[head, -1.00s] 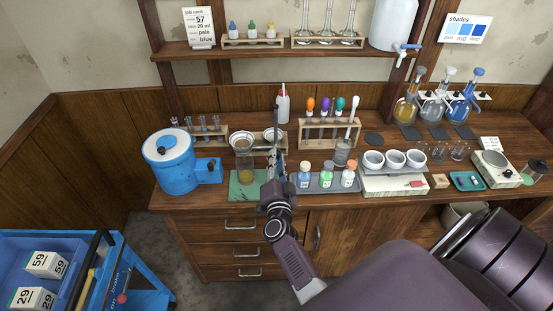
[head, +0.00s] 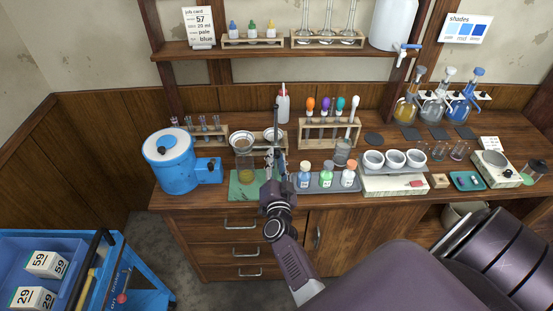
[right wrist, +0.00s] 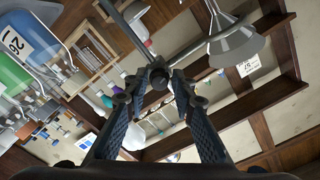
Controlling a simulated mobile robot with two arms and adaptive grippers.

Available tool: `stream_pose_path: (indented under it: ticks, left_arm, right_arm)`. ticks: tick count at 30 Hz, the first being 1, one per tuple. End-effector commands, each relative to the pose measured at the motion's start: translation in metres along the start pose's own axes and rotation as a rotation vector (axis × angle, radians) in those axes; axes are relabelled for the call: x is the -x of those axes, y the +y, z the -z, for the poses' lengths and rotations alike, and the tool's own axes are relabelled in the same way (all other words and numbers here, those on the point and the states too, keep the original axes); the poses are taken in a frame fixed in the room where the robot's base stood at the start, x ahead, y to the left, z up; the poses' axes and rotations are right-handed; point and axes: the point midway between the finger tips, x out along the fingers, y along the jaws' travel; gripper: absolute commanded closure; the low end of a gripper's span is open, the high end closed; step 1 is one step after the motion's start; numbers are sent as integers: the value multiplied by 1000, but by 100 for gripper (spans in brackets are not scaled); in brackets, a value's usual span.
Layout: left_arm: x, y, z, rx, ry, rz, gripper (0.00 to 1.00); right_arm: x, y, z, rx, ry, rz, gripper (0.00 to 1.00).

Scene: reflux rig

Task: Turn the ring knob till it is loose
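The ring knob (right wrist: 158,80) is a small dark round knob at the joint of a metal stand rod (right wrist: 122,27) and a ring arm, in the right wrist view. A grey funnel-shaped bowl (right wrist: 238,45) is by the arm's far end. My right gripper (right wrist: 160,77) has its two fingertips on either side of the knob and looks shut on it. In the head view my right gripper (head: 277,166) stands upright at the stand rod (head: 276,118) and hides the knob. My left gripper is out of view.
A beaker of yellowish liquid (head: 245,171) on a green mat (head: 237,190) is left of my right gripper. A tray with several capped bottles (head: 326,178) is close on its right. A blue machine (head: 169,159) stands at the left. A white squeeze bottle (head: 283,106) is behind.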

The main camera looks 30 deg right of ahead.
Motion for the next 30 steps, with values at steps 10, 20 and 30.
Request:
stream_pose_path:
  ticks: [10, 20, 30]
  left_arm:
    - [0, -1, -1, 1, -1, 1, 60]
    - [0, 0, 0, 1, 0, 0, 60]
    - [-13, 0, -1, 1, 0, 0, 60]
  right_arm:
    - [0, 0, 1, -5, 1, 0, 67]
    - [-1, 0, 1, -293, 1, 2, 67]
    - [0, 2, -1, -813, 2, 3, 67]
